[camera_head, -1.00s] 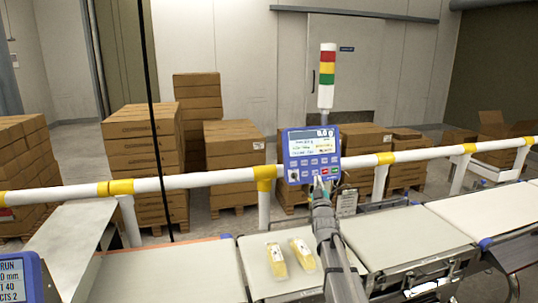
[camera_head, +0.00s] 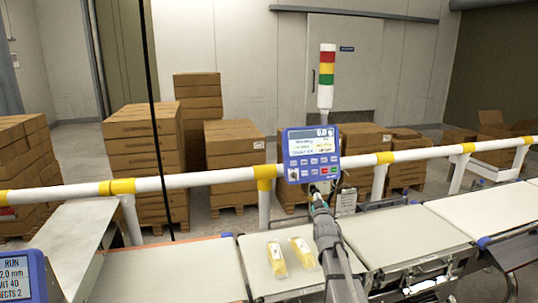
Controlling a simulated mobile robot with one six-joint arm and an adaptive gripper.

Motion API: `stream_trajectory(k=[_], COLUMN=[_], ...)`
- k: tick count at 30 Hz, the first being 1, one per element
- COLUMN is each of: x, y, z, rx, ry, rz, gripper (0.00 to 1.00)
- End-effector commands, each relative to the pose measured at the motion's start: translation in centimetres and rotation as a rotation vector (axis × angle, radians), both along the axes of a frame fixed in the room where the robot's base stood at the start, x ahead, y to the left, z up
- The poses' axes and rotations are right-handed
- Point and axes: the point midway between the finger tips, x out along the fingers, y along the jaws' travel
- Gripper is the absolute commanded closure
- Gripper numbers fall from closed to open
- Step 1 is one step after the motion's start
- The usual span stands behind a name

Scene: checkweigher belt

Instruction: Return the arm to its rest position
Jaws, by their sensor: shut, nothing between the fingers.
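My gripper (camera_head: 319,190) is at the end of my grey arm, which reaches up from the bottom of the head view over the weighing belt. The gripper is shut and empty. Its tip shows just below the blue checkweigher panel (camera_head: 312,172); whether they touch I cannot tell. The panel has a lit screen above rows of buttons. Two yellow packs in clear wrap, a left one (camera_head: 277,261) and a right one (camera_head: 302,252), lie on the pale weighing belt (camera_head: 262,288), left of my arm.
A white rail with yellow joints (camera_head: 210,180) runs across behind the belts. Stacked cartons (camera_head: 230,153) stand behind it. A red, yellow and green signal tower (camera_head: 326,78) rises behind the panel. Another blue display (camera_head: 22,277) is at lower left. The right-hand belts (camera_head: 410,237) are bare.

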Motion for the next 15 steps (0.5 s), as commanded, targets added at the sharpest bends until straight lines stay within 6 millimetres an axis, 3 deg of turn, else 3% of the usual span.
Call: stream_trajectory(k=[8,15], x=[-4.2,-9.1], y=[0.1,0.2], z=[-5.8,-10.7], rx=[0.073,0.137], ry=[0.329,0.619], rz=[-0.007,-0.03], gripper=[1.0,1.0])
